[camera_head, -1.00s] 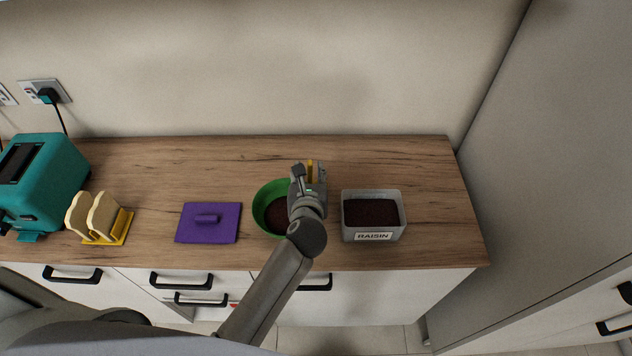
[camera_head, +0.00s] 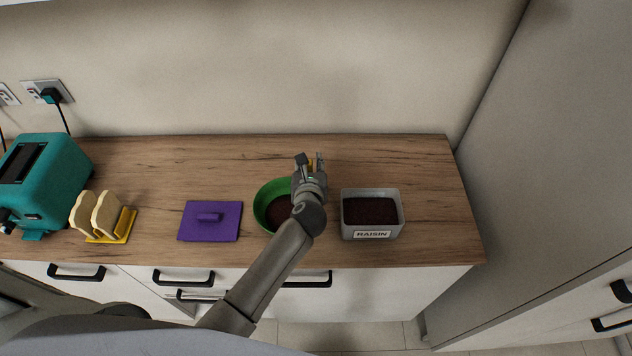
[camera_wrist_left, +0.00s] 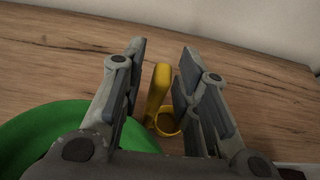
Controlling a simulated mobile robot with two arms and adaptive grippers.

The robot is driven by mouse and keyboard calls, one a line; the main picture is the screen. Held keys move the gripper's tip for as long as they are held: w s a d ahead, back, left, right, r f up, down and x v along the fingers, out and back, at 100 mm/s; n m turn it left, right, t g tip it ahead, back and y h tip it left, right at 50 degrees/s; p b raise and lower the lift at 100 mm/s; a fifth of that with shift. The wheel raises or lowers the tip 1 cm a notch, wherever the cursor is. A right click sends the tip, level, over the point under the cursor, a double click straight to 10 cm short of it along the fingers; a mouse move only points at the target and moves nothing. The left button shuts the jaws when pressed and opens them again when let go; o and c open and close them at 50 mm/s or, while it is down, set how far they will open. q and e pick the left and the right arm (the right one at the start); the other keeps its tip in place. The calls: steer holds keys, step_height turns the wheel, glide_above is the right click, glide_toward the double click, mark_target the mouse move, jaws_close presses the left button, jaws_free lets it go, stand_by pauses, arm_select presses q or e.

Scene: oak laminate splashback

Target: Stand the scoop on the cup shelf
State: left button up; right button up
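The yellow scoop (camera_wrist_left: 157,95) shows in the left wrist view with its handle upright and a round cup or ring at its lower end, over the wooden counter. In the head view only a small yellow part of it (camera_head: 311,163) shows; the gripper hides the rest. My left gripper (camera_head: 310,160) is beside the green bowl, at its right rim. In the left wrist view its two fingers (camera_wrist_left: 163,85) are apart on either side of the scoop handle, with gaps visible. I cannot make out a cup shelf. My right gripper is not in view.
The green bowl (camera_head: 263,203) holds dark contents. A grey RAISIN container (camera_head: 371,235) stands to the right. A purple lid (camera_head: 225,228), a yellow toast rack (camera_head: 125,225) and a teal toaster (camera_head: 60,180) are to the left. The counter's back strip is clear.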

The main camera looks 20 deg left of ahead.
arm_select(q)
jaws_close()
